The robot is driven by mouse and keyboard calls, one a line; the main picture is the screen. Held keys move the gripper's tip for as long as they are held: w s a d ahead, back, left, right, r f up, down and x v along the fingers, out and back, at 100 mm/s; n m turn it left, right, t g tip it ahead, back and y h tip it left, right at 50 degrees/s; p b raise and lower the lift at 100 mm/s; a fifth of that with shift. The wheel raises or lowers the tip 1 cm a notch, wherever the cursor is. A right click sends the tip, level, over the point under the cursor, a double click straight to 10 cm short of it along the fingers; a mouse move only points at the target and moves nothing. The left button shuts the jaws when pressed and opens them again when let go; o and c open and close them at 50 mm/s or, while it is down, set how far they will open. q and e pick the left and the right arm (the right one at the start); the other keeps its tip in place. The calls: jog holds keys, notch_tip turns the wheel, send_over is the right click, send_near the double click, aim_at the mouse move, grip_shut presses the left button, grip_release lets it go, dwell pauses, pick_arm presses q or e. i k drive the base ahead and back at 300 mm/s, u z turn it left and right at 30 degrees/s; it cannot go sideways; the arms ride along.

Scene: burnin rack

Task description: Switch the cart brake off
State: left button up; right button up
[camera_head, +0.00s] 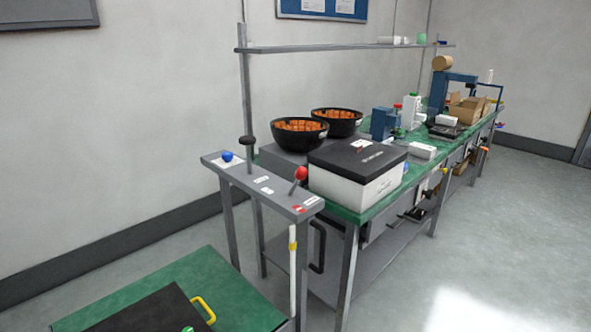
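A narrow grey control panel (240,181) stands on legs at the near end of the bench. It carries a blue ball knob (227,156) at its left, a black-knobbed lever (248,143) behind the middle, and a red-knobbed lever (300,174) at the right, tilted. Small white labels and a red mark lie on the panel; their words are too small to read. I cannot tell which control is the cart brake. Neither of my grippers is in view.
A green-topped surface (205,271) at the lower left holds a black plate (150,312) with a yellow handle (204,309). The green bench (358,213) holds a black-lidded white box (357,171), two black bowls (299,133) and other items. Floor is clear at right.

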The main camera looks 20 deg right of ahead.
aim_at(301, 172)
jog(key=u, duration=0.75)
jog(key=i, duration=0.4)
jog(key=z, duration=1.25)
